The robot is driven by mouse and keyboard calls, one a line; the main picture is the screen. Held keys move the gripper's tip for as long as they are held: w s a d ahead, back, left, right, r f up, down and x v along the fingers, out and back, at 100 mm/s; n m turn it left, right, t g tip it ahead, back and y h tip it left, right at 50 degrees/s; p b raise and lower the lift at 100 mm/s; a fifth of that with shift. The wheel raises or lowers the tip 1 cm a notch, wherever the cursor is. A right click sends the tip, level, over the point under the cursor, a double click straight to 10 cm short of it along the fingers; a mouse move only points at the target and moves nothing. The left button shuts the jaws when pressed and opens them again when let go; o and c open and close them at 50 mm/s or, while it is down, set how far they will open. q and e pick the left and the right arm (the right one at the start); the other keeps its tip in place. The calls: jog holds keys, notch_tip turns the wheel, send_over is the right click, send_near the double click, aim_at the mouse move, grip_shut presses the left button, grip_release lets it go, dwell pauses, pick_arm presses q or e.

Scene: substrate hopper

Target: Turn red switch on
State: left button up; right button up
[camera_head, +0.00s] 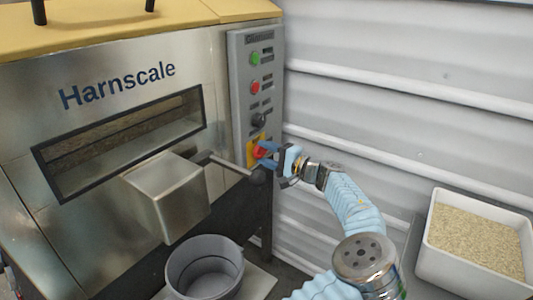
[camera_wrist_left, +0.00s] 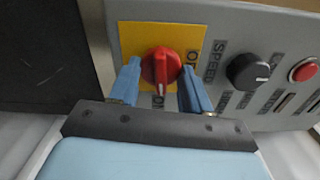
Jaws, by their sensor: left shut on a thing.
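The red switch (camera_wrist_left: 161,68) is a rotary knob on a yellow plate (camera_wrist_left: 138,32) in the wrist view. Its ridge stands about upright in that picture, and part of an "ON" label shows below it. In the head view the red switch (camera_head: 259,150) is low on the grey control panel (camera_head: 239,100). My left gripper (camera_head: 267,156) reaches it from the right. In the wrist view the blue fingers of my left gripper (camera_wrist_left: 161,85) are on either side of the knob, shut on it. My right gripper is not in view.
A black dial (camera_wrist_left: 249,71) and a red button (camera_wrist_left: 303,70) are beside the switch on the panel. A lever with a dark knob (camera_head: 262,176) sticks out just below my gripper. A grey bucket (camera_head: 205,268) stands below, and a white tub (camera_head: 460,271) of grain-like material stands right.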

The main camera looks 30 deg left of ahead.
pick_arm(q)
jog(key=shift+w+d+m, duration=0.1)
jog(key=shift+m, duration=0.5)
jog(key=o, duration=1.1)
jog(key=shift+c, duration=0.2)
jog(key=s+d+b, duration=0.1)
jog(key=d, duration=1.2)
jog(key=shift+d+b, duration=0.3)
jog(key=shift+d, duration=0.05)
jog(key=shift+s+f, duration=0.1)
